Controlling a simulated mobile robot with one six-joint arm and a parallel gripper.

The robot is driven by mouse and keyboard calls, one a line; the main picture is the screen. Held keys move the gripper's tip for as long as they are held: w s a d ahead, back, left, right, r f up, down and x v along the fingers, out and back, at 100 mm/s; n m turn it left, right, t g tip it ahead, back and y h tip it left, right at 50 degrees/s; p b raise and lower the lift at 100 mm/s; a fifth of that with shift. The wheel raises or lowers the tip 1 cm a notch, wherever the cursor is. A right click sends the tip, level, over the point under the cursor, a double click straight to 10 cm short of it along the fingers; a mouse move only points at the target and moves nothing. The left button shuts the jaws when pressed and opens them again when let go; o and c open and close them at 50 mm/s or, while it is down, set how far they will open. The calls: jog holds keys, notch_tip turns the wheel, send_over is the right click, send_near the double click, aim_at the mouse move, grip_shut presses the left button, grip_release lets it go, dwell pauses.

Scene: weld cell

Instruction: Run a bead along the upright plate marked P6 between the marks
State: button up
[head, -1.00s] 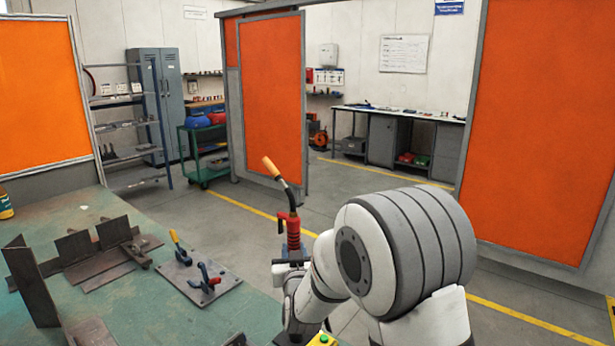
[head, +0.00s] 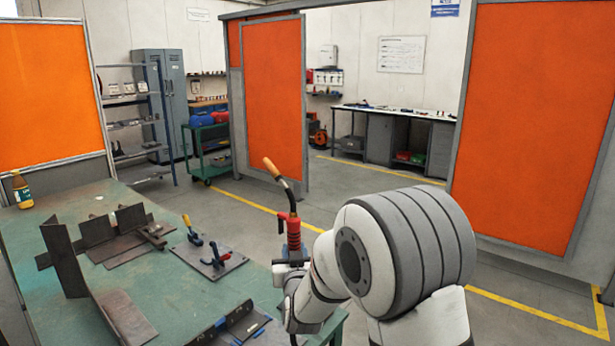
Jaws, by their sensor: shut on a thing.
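My gripper (head: 291,265) is shut on a welding torch (head: 292,232), holding it upright by its red body. The torch's curved neck and tan nozzle point up and left, clear of the table. Dark steel plates stand and lie on the green table (head: 185,293) at the left. A tall upright plate (head: 64,262) stands at the near left, with a long flat plate (head: 122,318) beside it. Behind it, smaller upright plates (head: 97,231) stand on a base plate. Another angled piece (head: 240,325) lies at the near edge, partly cut off. I cannot read P6 or any marks.
A plate with toggle clamps (head: 210,262) sits on the table between the plates and my gripper. A yellow bottle (head: 21,190) stands at the table's far left. Orange screens (head: 270,95) and a green cart (head: 207,150) stand beyond. The floor behind the table is open.

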jog(key=s+d+f+b, duration=0.1)
jog(key=d+f, duration=0.5)
jog(key=f, duration=0.3)
jog(key=s+d+f+h+b, duration=0.1)
jog(key=s+d+f+b, duration=0.1)
jog(key=d+f, duration=0.4)
jog(key=s+d+f+m+h+b, duration=0.1)
jog(key=d+f, duration=0.5)
jog(key=f, duration=0.7)
jog(key=shift+s+f+b, duration=0.2)
jog(key=shift+s+b, duration=0.1)
jog(key=shift+b, duration=0.4)
jog(key=shift+d, duration=0.1)
